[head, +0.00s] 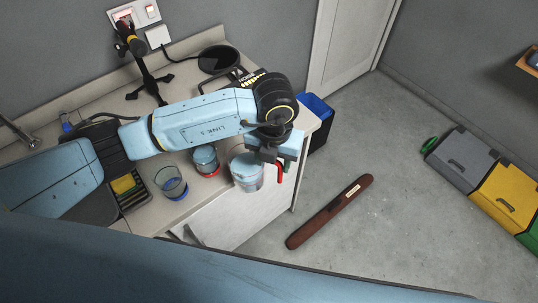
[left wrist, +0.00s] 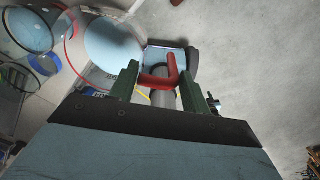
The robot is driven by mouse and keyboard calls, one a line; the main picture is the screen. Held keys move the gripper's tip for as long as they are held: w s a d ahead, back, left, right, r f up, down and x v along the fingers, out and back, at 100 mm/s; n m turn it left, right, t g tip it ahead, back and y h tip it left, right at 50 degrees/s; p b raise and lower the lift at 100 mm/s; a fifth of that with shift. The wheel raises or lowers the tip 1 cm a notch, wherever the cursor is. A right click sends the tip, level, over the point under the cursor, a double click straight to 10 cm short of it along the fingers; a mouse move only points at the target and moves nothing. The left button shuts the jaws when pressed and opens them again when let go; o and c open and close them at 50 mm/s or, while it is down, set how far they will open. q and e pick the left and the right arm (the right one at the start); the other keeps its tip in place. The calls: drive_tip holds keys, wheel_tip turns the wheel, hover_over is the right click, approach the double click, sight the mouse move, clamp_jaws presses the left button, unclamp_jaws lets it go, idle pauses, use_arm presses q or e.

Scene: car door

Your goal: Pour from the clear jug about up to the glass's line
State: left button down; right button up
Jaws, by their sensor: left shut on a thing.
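The clear jug (head: 246,173) holds pale blue liquid and looks roughly upright at the counter's front edge. Its red handle (left wrist: 160,82) is between the green fingers of my left gripper (left wrist: 160,88), which is shut on it. The jug's pale liquid also shows in the left wrist view (left wrist: 112,42). A clear glass (head: 171,181) with a blue band low down stands on the counter left of the jug; it looks empty. Between them is a clear vessel (head: 206,160) with pale blue contents and red at its base. The glass's line cannot be told for sure. My right gripper is out of view.
A yellow sponge (head: 123,184) lies in a dark rack at left. A black stand (head: 148,85) and a black round plate (head: 218,60) are at the back. A blue bin (head: 314,110) stands beside the counter.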

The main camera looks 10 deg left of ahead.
use_arm(q)
drive_tip(key=shift+r, duration=0.1)
idle(0.3)
drive_tip(key=shift+r+p, duration=1.85)
drive_tip(key=shift+r, duration=0.65)
drive_tip(key=shift+f, duration=0.1)
